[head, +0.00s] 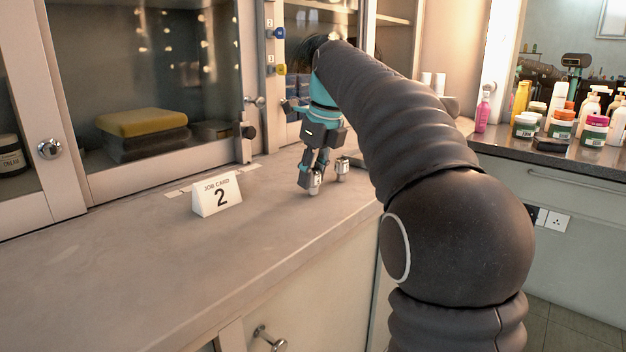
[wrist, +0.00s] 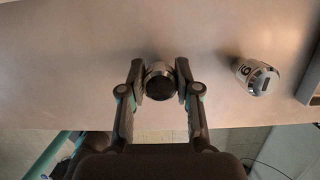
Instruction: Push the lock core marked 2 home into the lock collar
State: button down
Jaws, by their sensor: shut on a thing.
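My gripper (head: 314,184) is low over the counter in the head view, its two fingers closed on a small metal lock core (wrist: 160,84). The wrist view shows this core's dark round end between the fingertips. I cannot read a mark on it, nor tell whether it touches the counter. A second metal core (wrist: 254,77) lies apart to the right in the wrist view, with a dark mark that may be a 6; it also shows in the head view (head: 342,167). A dark round fitting (head: 248,130) on the cabinet frame may be the lock collar; I cannot be sure.
A white job card reading 2 (head: 217,195) stands on the counter (head: 140,265). Blue (head: 279,33) and yellow (head: 280,69) items hang on the cabinet frame beside small tags. A door knob (head: 50,149) juts out at left. The counter's front middle is clear.

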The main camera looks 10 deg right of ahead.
aim_at(312, 169)
jog(key=shift+w+a+p+v, duration=0.1)
jog(key=shift+w+p+v, duration=0.05)
jog(key=shift+p+v, duration=0.55)
jog(key=shift+w+a+p+v, duration=0.1)
jog(key=shift+p+v, duration=0.45)
jog(key=shift+v, duration=0.1)
jog(key=shift+w+a+p+v, duration=0.1)
jog(key=shift+w+p+v, duration=0.05)
jog(key=shift+p+v, duration=0.55)
jog(key=shift+b+v, duration=0.3)
jog(key=shift+v, duration=0.55)
jog(key=shift+w+a, duration=0.1)
jog(key=shift+w, duration=0.05)
